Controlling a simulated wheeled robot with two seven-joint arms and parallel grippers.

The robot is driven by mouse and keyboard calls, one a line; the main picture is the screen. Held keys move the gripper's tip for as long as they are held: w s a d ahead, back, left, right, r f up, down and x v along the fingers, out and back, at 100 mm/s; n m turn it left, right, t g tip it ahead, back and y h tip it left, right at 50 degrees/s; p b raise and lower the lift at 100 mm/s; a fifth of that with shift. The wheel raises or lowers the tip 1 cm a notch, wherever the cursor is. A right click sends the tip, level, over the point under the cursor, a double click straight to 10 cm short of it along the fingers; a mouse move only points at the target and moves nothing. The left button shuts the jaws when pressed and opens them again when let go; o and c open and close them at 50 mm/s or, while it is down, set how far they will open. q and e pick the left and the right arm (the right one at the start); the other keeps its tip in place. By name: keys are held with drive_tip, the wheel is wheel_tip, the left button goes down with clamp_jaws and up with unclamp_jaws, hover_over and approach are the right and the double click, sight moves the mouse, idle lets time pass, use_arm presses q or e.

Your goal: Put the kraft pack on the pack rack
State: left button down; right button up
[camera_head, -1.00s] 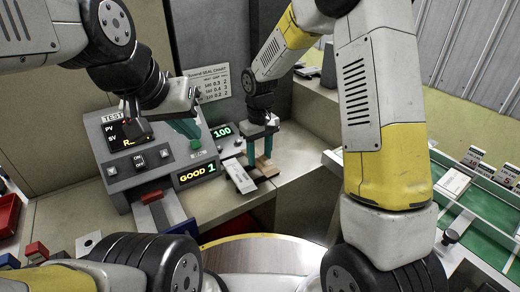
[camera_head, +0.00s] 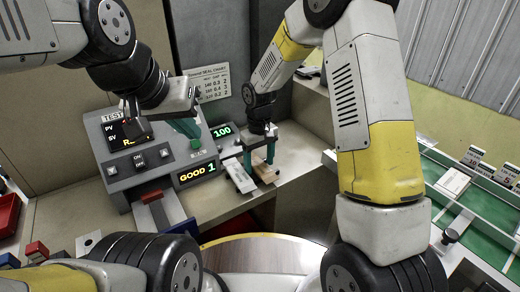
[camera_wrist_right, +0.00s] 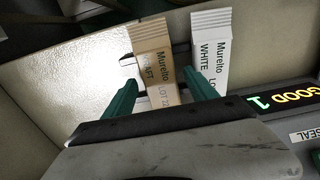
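I cannot identify the pack rack for certain.
The sealing machine (camera_head: 128,165) reads "GOOD 1" and "100". A green tray (camera_head: 478,222) with small label cards and a white block (camera_head: 453,183) is at the right. A red bin (camera_head: 8,215) is at the left edge. Bare counter (camera_head: 310,152) lies right of the packs.

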sight(260, 165)
drive_tip(key=shift+r, duration=0.1)
wheel_tip(260, 165, up, 12)
drive_tip(key=s+d+r+m+t+y, duration=0.1)
drive_tip(key=s+d+r+m+t, duration=0.2)
drive_tip(key=s+d+r, duration=0.7)
drive_tip(key=s+d+r+m+t, duration=0.1)
drive_tip(key=s+d+r, duration=0.1)
drive_tip(key=s, duration=0.3)
drive_tip(key=s+d+r+m+t+y, duration=0.1)
drive_tip(key=s+d+r+m+t, duration=0.1)
drive_tip(key=s, duration=0.4)
drive_tip(key=shift+s+d, duration=0.2)
drive_tip(key=shift+d, duration=0.55)
